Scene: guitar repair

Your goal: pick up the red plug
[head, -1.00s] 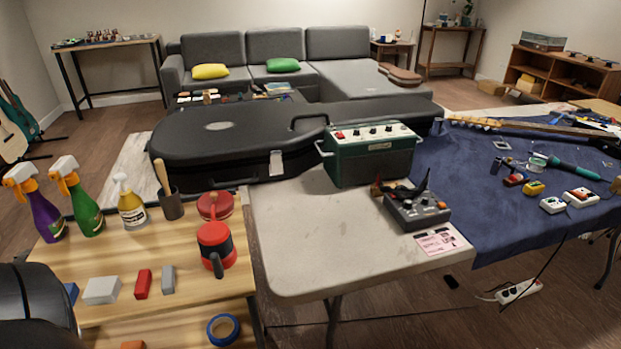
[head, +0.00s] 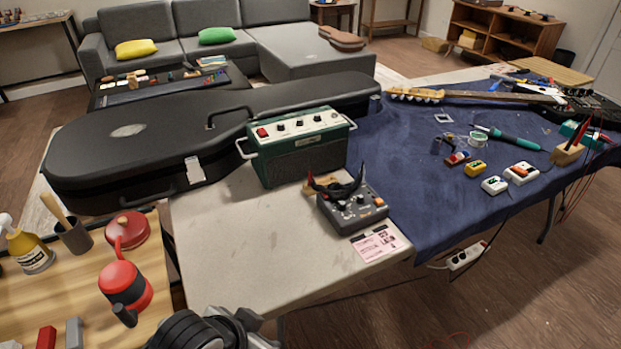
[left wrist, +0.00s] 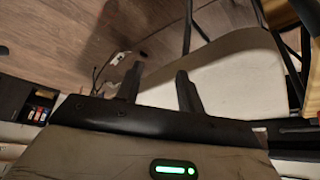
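I cannot pick out a red plug for certain. A small dark tangle with a reddish-brown part (head: 318,184) lies at the back of the grey control box (head: 352,210) on the pale table (head: 235,225). It is too small to tell whether it is a plug. In the left wrist view my left gripper (left wrist: 158,88) has its two dark fingers apart with nothing between them. In the head view only part of my left arm shows at the bottom edge, and its fingertips cannot be made out. My right gripper is not in view.
A green amplifier (head: 297,145) and a black guitar case (head: 110,155) stand behind the control box. A blue cloth (head: 410,165) carries pedals and tools. A white power strip (head: 467,255) lies on the floor. The table's front left is clear.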

